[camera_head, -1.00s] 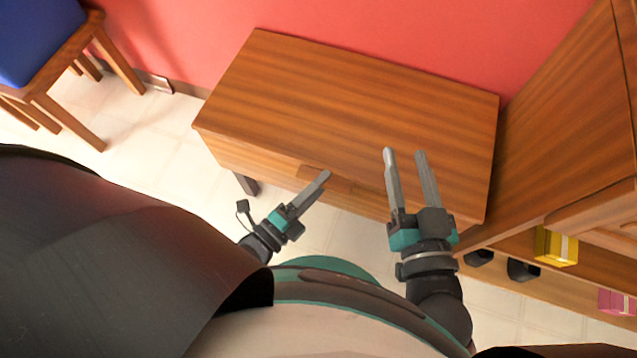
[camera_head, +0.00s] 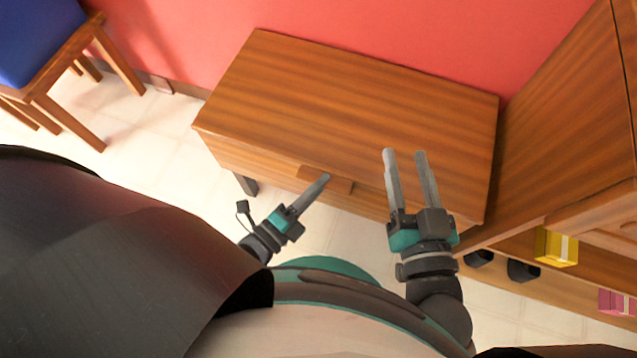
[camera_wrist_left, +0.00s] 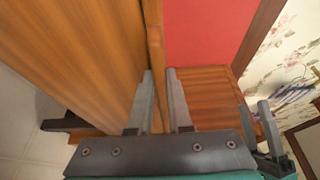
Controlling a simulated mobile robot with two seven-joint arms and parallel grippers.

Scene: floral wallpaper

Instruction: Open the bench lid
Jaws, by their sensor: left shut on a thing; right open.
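The wooden bench with its flat brown lid (camera_head: 350,105) stands against the red wall in the head view. The lid lies down, closed as far as I can see. A wooden handle strip (camera_head: 340,186) juts from the lid's front edge. My left gripper (camera_head: 324,178) is at this strip, shut on it. In the left wrist view, a thin wooden strip (camera_wrist_left: 153,30) runs down between the fingers of my left gripper (camera_wrist_left: 160,75). My right gripper (camera_head: 405,152) is open and empty, its fingers in front of the bench's right part in the head view.
A wooden cabinet (camera_head: 570,130) stands close by the bench's right end, with a yellow box (camera_head: 556,247) and a pink box (camera_head: 616,302) on a low shelf. A blue-seated chair (camera_head: 40,45) is at the left. Floor is clear between chair and bench.

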